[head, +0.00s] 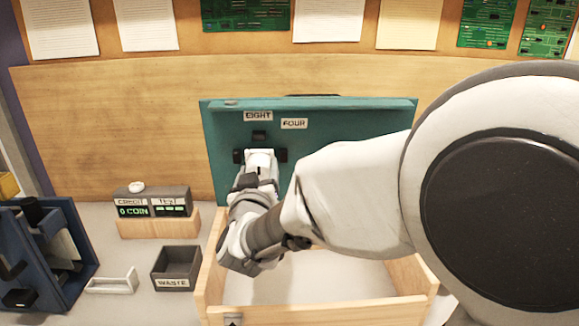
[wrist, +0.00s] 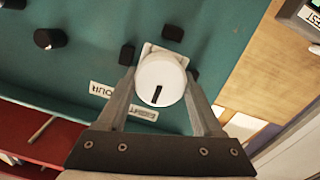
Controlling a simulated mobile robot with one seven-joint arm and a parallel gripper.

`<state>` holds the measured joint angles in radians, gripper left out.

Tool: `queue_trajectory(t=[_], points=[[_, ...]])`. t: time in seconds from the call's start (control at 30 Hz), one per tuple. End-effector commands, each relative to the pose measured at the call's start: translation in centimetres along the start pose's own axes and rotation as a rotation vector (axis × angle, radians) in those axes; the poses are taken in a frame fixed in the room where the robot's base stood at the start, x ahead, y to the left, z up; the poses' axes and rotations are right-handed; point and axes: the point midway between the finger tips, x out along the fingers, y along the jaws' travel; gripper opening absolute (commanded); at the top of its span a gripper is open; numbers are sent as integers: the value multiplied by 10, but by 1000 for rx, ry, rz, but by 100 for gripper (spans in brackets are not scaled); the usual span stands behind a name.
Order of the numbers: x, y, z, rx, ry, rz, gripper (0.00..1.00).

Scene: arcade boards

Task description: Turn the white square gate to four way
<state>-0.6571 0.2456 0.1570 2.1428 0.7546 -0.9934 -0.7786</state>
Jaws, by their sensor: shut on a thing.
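The white square gate (wrist: 150,52) sits on the teal panel (head: 225,180), with a round white cap (wrist: 163,74) on top. A black line on the cap points down and slightly left in the wrist view, toward the EIGHT label (wrist: 138,113). The FOUR label (wrist: 104,90) lies left of that. In the head view the EIGHT label (head: 258,116) and FOUR label (head: 294,123) are above the gate. My gripper (wrist: 160,92) is shut on the gate, one finger on each side. The gripper partly hides the gate in the head view.
Black blocks (head: 281,155) surround the gate closely. A wooden tray (head: 315,313) lies below the panel. Left are a dark WASTE bin (head: 176,268), a CREDIT/TEST box (head: 152,202) and a blue rack (head: 50,250).

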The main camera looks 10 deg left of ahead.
Motion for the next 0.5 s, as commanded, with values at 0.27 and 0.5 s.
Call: queue_trajectory(t=[0.27, 0.5], points=[[0, 0, 0, 4, 1, -1, 12], [0, 0, 2, 66, 2, -9, 12]])
